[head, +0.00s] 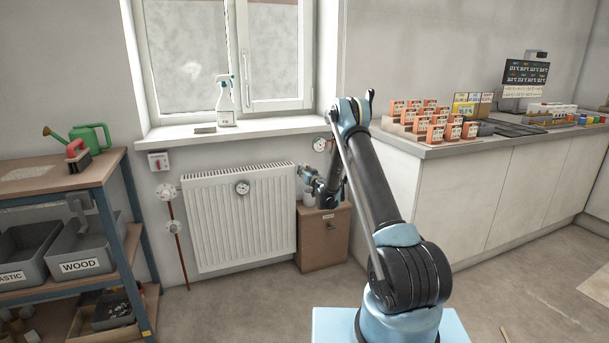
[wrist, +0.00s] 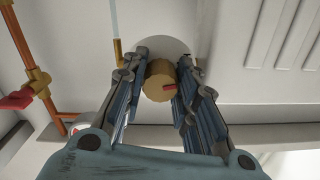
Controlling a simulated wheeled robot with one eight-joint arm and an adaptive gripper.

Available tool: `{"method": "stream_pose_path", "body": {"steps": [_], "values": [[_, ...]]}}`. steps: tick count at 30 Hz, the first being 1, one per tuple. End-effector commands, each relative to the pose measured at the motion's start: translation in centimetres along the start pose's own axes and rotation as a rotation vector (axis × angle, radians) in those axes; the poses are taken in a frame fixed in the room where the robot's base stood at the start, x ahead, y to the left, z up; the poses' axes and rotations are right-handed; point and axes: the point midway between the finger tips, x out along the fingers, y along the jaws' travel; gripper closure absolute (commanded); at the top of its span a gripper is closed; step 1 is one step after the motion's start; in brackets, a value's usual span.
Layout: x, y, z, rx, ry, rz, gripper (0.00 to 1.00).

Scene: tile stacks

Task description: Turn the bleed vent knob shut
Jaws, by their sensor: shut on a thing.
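The bleed vent knob (wrist: 160,82) is a round brass-coloured knob with a red mark on its face, in the middle of the wrist view. A pale round plate shows behind it. My gripper (wrist: 161,74) has one finger on each side of the knob and is shut on it. In the head view my gripper (head: 305,172) is at the right end of the white radiator (head: 240,222). The knob cannot be made out there.
In the wrist view a copper pipe (wrist: 24,48) with a red handle (wrist: 16,99) is at the left. In the head view a wooden cabinet (head: 324,240) stands below my gripper, and a round dial (head: 320,144) is above it. A workbench (head: 60,183) is at the left.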

Motion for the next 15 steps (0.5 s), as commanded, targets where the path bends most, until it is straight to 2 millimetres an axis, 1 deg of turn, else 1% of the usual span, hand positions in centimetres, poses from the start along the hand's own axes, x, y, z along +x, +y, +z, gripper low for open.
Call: {"method": "stream_pose_path", "body": {"steps": [15], "values": [[-0.12,0.29,-0.06,0.039,0.001,0.004,0.97]]}}
